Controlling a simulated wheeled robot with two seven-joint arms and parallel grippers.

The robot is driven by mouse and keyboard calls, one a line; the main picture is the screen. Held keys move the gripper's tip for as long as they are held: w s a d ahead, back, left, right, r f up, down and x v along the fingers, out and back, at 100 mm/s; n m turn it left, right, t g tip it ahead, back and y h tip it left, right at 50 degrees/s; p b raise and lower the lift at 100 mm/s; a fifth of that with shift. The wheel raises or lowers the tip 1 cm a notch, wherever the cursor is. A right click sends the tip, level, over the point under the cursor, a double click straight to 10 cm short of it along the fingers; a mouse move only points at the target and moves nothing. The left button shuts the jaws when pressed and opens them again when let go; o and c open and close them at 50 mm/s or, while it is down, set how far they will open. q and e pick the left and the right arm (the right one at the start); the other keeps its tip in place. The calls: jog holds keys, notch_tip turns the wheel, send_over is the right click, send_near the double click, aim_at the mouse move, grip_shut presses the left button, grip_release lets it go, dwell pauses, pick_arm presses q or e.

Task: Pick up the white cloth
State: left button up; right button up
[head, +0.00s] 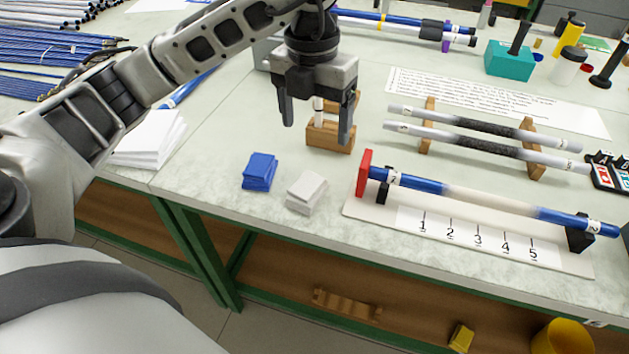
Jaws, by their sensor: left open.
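The white cloth (306,191) lies folded in a small stack near the table's front edge. A folded blue cloth (260,171) lies just left of it, with a small gap between them. My left gripper (315,135) points down over the table, behind and above the white cloth. Its fingers are apart, on either side of a small wooden block (331,138) that holds a white piece; I cannot tell whether the fingers touch it. My right gripper is not in view.
Right of the white cloth is a white numbered board (373,215) holding a blue and white rod (480,200). Two grey rods rest on wooden supports (427,118) behind it. A stack of white sheets (148,140) lies at the left. Bare tabletop (225,135) lies left of the blocks.

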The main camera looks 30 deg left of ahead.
pick_arm(q)
send_over(307, 184)
jog(key=f, duration=1)
jog(key=shift+w+d, duration=0.1)
jog(key=shift+d, duration=0.25)
jog(key=shift+a+f+p, duration=0.2)
jog(key=shift+f+p, duration=0.1)
jog(key=shift+f, duration=1.05)
jog(key=shift+a+f+p, duration=0.2)
jog(key=shift+f+p, duration=0.1)
jog(key=shift+f, duration=1.05)
jog(key=c, duration=1.1)
